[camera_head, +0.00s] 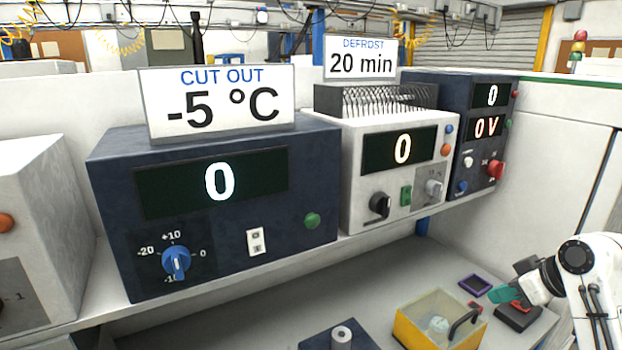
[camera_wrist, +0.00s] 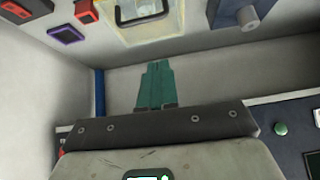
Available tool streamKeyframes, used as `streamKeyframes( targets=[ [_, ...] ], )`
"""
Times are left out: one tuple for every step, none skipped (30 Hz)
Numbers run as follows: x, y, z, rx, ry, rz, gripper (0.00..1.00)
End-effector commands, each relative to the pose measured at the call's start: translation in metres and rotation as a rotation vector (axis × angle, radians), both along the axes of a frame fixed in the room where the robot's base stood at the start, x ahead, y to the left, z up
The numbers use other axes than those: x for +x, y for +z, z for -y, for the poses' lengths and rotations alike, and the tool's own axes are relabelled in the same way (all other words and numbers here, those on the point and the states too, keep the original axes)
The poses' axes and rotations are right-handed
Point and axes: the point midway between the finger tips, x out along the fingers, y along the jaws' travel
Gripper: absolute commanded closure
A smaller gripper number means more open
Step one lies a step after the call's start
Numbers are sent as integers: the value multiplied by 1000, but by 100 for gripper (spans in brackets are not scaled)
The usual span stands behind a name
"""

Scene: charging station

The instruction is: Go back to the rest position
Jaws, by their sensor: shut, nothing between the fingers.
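My gripper (camera_head: 507,293) shows at the lower right in the head view, on the end of my white arm. Its teal fingers are shut and empty. In the wrist view the closed fingers (camera_wrist: 155,86) lie side by side at the centre, with nothing between them. In the head view the gripper is in front of a dark box with a red part (camera_head: 518,316), near the right end of the lower surface. I cannot tell whether it touches that box.
A yellow clear-lidded box (camera_head: 408,328), a purple tray (camera_head: 475,285) and a dark block with a grey cylinder (camera_head: 341,338) stand on the lower surface. Above, a shelf holds a dark blue unit (camera_head: 110,190), a white unit (camera_head: 360,215) and another dark unit (camera_head: 481,205).

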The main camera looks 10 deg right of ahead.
Motion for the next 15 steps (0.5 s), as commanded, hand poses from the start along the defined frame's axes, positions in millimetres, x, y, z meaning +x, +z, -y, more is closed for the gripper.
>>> streamKeyframes(
  targets=[
    [-3,-18,-20,22,0,-16,100],
    [-6,-29,-31,36,-6,-26,100],
    [-11,-43,-46,53,-16,-41,100],
    [-16,-55,-58,65,-25,-54,100],
    [-22,-67,-70,78,-34,-70,100],
    [-31,-82,-86,92,-49,-90,100],
    [-38,-94,-97,102,-60,-107,100],
    [-46,-105,-107,109,-72,-125,100],
    [-59,-119,-120,117,-88,-150,100],
    [-68,-130,-129,122,-102,-169,100],
    [-79,-140,-138,125,-113,-188,100],
    [-94,-153,-149,128,-131,-216,100],
    [-106,-163,-157,128,-144,-238,100],
    [-118,-171,-163,126,-159,-259,100],
    [-136,-183,-171,121,-177,-288,100]
  ],
)
